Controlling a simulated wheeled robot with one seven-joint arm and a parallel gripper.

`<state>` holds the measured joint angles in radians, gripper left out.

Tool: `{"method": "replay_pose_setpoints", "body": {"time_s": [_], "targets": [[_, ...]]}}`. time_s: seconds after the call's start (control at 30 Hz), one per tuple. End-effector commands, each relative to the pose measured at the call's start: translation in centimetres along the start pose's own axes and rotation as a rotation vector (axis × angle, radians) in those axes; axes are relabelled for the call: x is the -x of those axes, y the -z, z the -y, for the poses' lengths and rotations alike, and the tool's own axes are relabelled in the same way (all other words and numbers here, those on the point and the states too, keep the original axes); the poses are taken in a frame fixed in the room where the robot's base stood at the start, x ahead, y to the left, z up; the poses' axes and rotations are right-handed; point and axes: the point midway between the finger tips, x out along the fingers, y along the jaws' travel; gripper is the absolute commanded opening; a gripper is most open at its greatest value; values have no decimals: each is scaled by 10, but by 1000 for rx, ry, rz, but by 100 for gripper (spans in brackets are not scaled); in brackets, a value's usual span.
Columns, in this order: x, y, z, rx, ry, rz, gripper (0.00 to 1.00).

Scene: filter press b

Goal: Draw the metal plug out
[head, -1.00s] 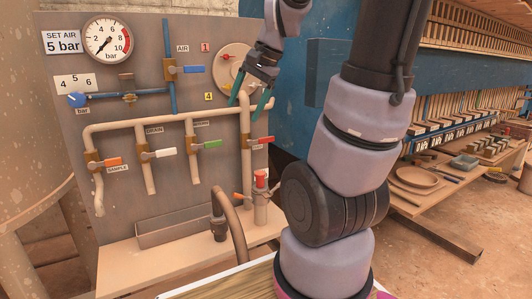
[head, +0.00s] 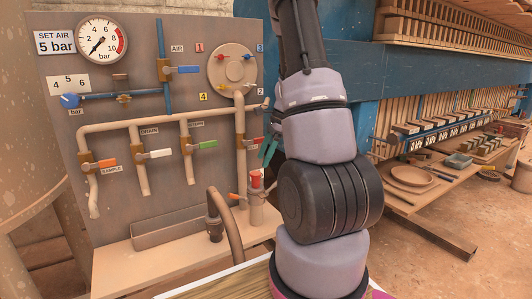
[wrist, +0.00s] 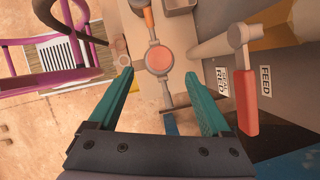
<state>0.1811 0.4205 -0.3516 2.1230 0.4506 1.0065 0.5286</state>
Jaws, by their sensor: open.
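An upright fitting with a red top (head: 256,180) stands on the ledge at the panel's lower right. In the wrist view its round red top (wrist: 158,58) shows from above, between the fingertips in the picture. A grey metal rod (wrist: 165,97) runs from the fitting toward my gripper, with a blue piece at its near end. I cannot tell for certain which part is the metal plug. My gripper (wrist: 160,76) is open, its teal fingers apart and nothing held. In the head view the fingers (head: 267,149) show above the fitting, partly hidden by my arm.
A red valve handle (wrist: 246,98) beside FEED labels lies right of the right finger. An orange lever (head: 237,197) sits at the fitting's left. A curved hose (head: 228,218) and a trough (head: 170,228) stand left along the ledge. The panel is close behind.

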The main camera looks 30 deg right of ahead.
Motion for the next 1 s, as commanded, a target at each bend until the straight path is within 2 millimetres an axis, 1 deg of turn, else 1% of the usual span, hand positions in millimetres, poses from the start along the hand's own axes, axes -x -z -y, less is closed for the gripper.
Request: {"method": "replay_pose_setpoints", "body": {"time_s": [0.3, 0.4, 0.5, 0.67, 0.93, 0.97, 1.0], "targets": [[-58, 0, -1, 0, -5, 0, 82], [-73, 0, -1, 1, -4, 0, 82], [-84, 0, -1, 0, -2, 0, 82], [-93, 0, 0, 3, 0, -1, 82], [-94, 0, 0, 3, 0, -1, 82], [-94, 0, 0, 3, 0, -1, 79], [-94, 0, 0, 3, 0, -1, 63]]}}
